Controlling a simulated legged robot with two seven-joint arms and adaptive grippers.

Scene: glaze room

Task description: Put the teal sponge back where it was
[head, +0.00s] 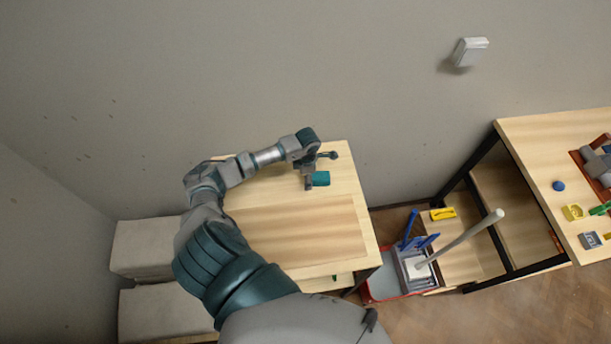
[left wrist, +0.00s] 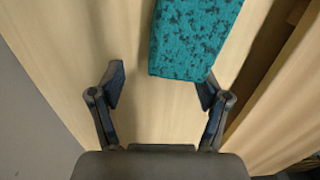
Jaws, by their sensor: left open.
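The teal sponge (head: 321,179) lies on the wooden table (head: 300,255), toward its back right. In the left wrist view the sponge (left wrist: 190,42) is a speckled teal block ahead of the fingers, nearer the right finger, whose tip is partly hidden by it or touching it; I cannot tell which. My left gripper (head: 318,170) is at the sponge in the head view. In the left wrist view its fingers (left wrist: 162,88) are spread wide, with bare tabletop between them. My right gripper is not in view.
At right stands another table (head: 540,135) with a blue ball (head: 558,186), a yellow piece (head: 573,212) and other small items. Between the tables are a mop bucket (head: 412,268) with a pale handle and a yellow object (head: 442,213). Pale blocks (head: 145,248) stand at left.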

